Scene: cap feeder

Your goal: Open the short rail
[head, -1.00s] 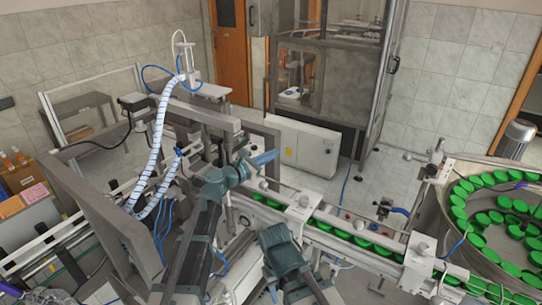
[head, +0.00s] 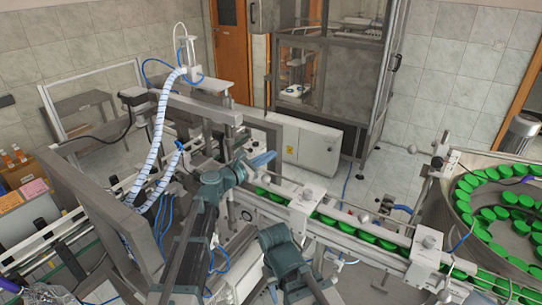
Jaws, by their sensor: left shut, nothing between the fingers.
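The cap conveyor (head: 345,246) runs from the cap bowl at right towards the centre, with green caps (head: 368,237) in its channel. A pale guide rail (head: 375,228) runs along the channel, and white clamp blocks (head: 307,192) sit over it. I cannot tell for sure which stretch is the short rail. My left gripper (head: 264,160), with blue fingers, is shut and empty near the conveyor's left end. Whether its fingertips touch a rail is not clear. My right arm shows at bottom centre; its gripper is not visible.
The round cap bowl (head: 448,205) stands at right. A grey frame (head: 95,195) and a ribbed white hose (head: 158,130) stand left of my left arm. A white cabinet (head: 315,148) and a glazed machine stand behind the conveyor.

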